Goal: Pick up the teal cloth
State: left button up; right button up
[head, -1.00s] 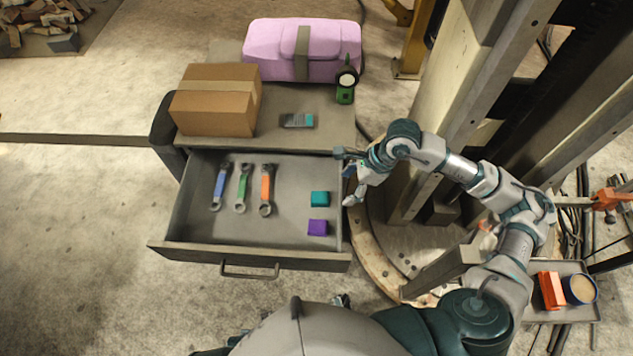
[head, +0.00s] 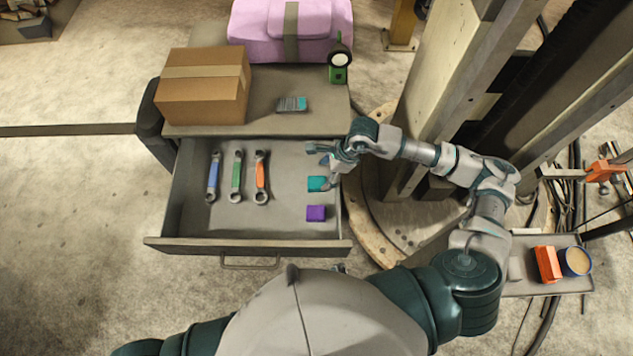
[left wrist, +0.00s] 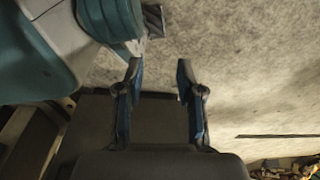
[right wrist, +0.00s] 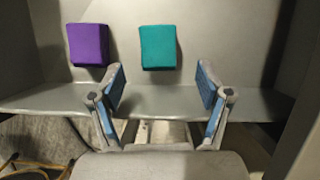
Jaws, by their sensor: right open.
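The teal cloth (head: 316,184) is a small folded block lying in the open drawer, near its right wall. My right gripper (head: 326,169) is over the drawer's right side, close to the cloth, and partly covers its right end in the head view. In the right wrist view the teal cloth (right wrist: 158,47) lies ahead of the open, empty right gripper (right wrist: 160,80), roughly between the line of its fingers and apart from them. My left gripper (left wrist: 158,72) shows in the left wrist view with its fingers apart and nothing between them.
A purple cloth (head: 316,213) lies beside the teal one; it also shows in the right wrist view (right wrist: 88,44). Blue, green and orange wrenches lie in the drawer (head: 290,226). A cardboard box (head: 203,95), a brush (head: 291,104) and a green gauge (head: 338,74) stand behind. A column stands right.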

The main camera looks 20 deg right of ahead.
aim_at(318, 181)
jog(key=x, duration=0.5)
jog(key=shift+a+f, duration=0.1)
jog(key=c, duration=1.2)
